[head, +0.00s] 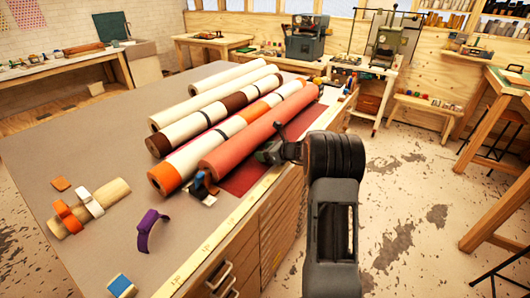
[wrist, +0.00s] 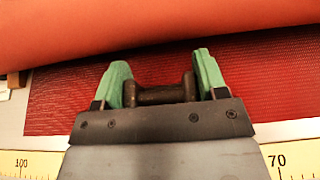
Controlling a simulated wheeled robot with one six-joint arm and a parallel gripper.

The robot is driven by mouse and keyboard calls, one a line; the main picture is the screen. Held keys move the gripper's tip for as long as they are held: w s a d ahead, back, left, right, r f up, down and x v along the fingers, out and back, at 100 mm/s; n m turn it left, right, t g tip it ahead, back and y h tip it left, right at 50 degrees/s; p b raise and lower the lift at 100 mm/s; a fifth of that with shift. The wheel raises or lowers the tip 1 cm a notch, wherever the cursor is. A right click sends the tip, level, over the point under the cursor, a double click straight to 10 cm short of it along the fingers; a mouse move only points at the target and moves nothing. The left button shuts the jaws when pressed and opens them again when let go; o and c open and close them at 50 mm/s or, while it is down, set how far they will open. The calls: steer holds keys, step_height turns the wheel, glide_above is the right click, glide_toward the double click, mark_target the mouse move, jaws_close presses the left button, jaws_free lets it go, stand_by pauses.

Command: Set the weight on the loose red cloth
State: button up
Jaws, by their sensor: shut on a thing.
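My gripper (wrist: 160,88) has green fingertips and is shut on a small dark brown weight (wrist: 163,95), shaped like a spool, between them. Behind and below it in the wrist view is the loose red cloth (wrist: 80,95), a meshed dark red sheet. I cannot tell whether the weight touches the cloth. In the head view my gripper (head: 269,152) is at the right side of the red roll (head: 255,135), above the table's right edge. The red cloth (head: 245,178) shows as a strip beside and under that roll. The weight is not clear in the head view.
Several other rolls, white, brown-banded and orange-banded (head: 205,150), lie left of the red one. A yellow measuring strip (head: 225,232) runs along the table's edge.

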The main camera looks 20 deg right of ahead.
steer(key=o, duration=1.3)
